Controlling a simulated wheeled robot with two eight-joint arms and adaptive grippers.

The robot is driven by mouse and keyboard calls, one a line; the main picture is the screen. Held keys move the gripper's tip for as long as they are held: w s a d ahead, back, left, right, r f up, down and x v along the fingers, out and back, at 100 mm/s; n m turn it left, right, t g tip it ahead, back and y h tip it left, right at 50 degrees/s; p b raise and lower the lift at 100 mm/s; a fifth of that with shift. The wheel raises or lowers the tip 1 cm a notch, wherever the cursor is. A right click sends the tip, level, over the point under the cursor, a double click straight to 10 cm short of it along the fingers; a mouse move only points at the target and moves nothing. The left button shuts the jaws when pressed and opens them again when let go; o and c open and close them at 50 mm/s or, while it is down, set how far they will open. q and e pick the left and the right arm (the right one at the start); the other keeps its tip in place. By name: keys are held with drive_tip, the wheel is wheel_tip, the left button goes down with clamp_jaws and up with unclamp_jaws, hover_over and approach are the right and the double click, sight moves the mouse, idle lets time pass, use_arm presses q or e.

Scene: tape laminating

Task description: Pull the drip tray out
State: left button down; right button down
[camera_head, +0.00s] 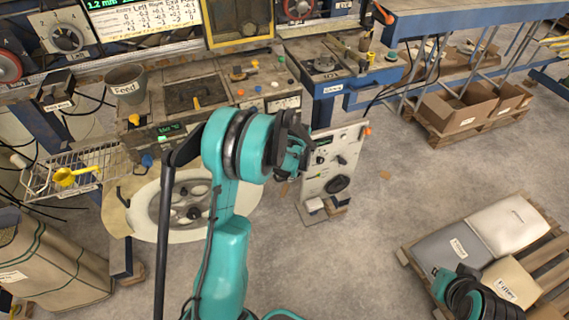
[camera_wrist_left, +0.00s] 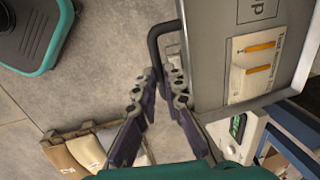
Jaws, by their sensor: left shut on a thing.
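In the left wrist view, the drip tray (camera_wrist_left: 208,70) appears as a grey metal body with a raised rim and a partly cut-off label. Its black bar handle (camera_wrist_left: 153,42) sticks out from its left edge. My left gripper (camera_wrist_left: 164,74) is shut on this handle at its lower end. In the head view, my left gripper (camera_head: 294,150) is beside the white front panel (camera_head: 333,165), largely hidden by its own wrist. The tray cannot be made out there behind my arm. My right gripper's fingers do not show; only a ribbed teal and black part of that arm shows at the lower right.
A pallet (camera_head: 415,250) with several sacks stands at the lower right. A blue table (camera_head: 355,82) with tools is behind the panel. A round white disc (camera_head: 150,213) and a wire basket (camera_head: 100,160) are at left. Open concrete floor lies in the middle.

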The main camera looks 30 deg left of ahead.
use_arm(q)
drive_tip(key=s+d, duration=0.5)
drive_tip(key=shift+d+b, duration=0.3)
drive_tip(key=shift+d, duration=0.1)
drive_tip(key=c, duration=1.6)
unclamp_jaws()
wheel_tip(320, 180, up, 12)
drive_tip(key=s+d, duration=0.1)
drive_tip(key=shift+s+d, duration=0.15)
drive_tip(key=shift+d, duration=0.2)
drive_tip(key=shift+f, duration=0.1)
